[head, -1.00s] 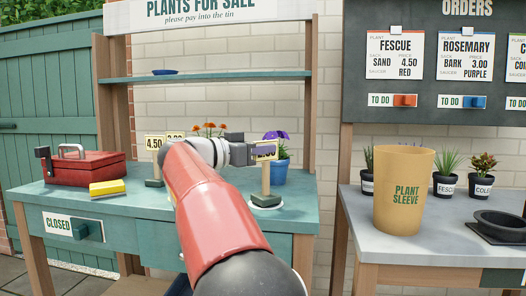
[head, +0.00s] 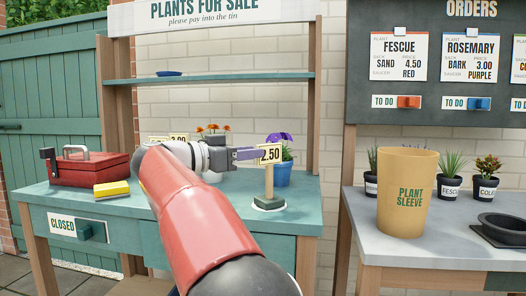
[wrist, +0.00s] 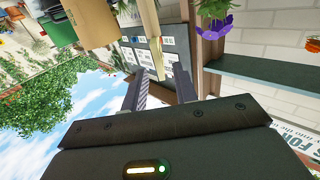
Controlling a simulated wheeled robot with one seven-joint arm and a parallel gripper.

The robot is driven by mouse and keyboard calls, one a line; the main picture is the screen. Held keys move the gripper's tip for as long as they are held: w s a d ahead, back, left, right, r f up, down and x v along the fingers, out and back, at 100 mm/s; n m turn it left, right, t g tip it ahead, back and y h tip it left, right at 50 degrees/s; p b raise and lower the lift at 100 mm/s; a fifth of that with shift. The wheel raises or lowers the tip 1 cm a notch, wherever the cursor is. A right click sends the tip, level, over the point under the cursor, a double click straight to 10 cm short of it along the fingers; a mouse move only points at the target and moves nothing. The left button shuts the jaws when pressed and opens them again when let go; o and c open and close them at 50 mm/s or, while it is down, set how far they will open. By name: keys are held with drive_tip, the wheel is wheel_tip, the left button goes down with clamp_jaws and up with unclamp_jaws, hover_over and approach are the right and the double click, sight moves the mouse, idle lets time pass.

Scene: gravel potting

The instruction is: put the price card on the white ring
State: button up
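The base stands over the white ring (head: 257,208) on the green table; only a thin white edge of the ring shows. My gripper (head: 258,153) is just left of the card, level with it. The wooden post (wrist: 148,40) shows beyond the fingertips there.
A blue pot (head: 283,174) with purple flowers stands right behind the card. Other price cards (head: 178,138) and orange flowers are partly hidden behind my arm. A red cash tin (head: 90,168) and yellow sponge (head: 112,188) are at left. A plant sleeve (head: 407,190) stands on the right table.

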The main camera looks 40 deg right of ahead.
drive_tip(key=a, duration=0.6)
drive_tip(key=shift+w+a, duration=0.25)
drive_tip(key=shift+a, duration=0.1)
